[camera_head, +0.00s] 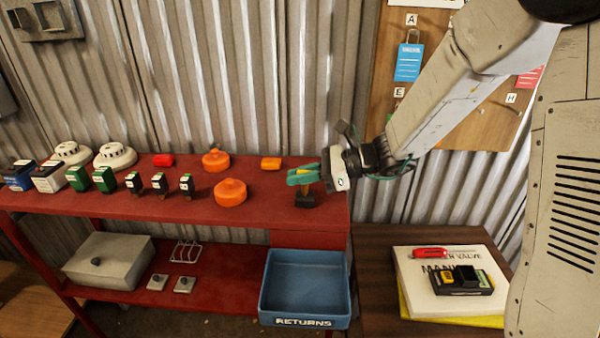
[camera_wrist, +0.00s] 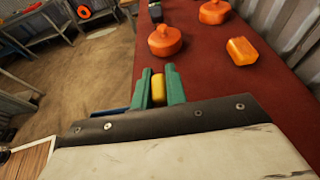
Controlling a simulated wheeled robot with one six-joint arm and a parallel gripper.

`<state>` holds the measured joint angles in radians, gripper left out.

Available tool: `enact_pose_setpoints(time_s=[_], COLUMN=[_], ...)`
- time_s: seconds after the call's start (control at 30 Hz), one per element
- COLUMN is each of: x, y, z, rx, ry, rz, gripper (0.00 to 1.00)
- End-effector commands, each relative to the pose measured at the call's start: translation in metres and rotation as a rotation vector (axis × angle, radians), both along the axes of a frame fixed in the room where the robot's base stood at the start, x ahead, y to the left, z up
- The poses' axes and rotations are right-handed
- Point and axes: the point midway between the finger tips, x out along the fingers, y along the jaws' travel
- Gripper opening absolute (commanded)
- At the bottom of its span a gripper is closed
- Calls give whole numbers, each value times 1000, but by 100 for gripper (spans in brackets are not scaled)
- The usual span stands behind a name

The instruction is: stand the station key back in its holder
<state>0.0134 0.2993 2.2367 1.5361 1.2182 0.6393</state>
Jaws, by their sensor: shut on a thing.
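My gripper (camera_head: 302,177) has green fingers and is above the right end of the red bench. In the wrist view its fingers (camera_wrist: 159,86) are shut on the yellow station key (camera_wrist: 158,89). In the head view the fingers hide most of the key. A small black block, seemingly the holder (camera_head: 305,201), stands on the bench directly below the fingers. I cannot tell whether the key's lower end is in the holder or just above it. The holder is hidden in the wrist view.
Orange round caps (camera_head: 231,192) and an orange block (camera_head: 271,163) stand left of my gripper on the red bench (camera_head: 262,212). Detectors and small green and black units fill its left. A blue RETURNS bin (camera_head: 268,321) sits below. A brown table (camera_head: 375,270) holds manuals at right.

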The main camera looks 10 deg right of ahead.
Motion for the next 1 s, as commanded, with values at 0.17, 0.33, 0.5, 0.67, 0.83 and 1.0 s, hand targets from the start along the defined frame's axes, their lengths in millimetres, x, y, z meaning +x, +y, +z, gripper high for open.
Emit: enact_pose_setpoints(time_s=[0.17,0.33,0.5,0.67,0.83,1.0], x=[0,0,0,-2,-7,-12], y=[0,0,0,-13,-42,-64], z=[-4,-4,-3,1,10,17], rx=[0,0,0,1,1,0], ry=[1,0,0,-1,-2,0], rz=[0,0,0,-4,-5,-3], gripper=[19,39,39,39,39,39])
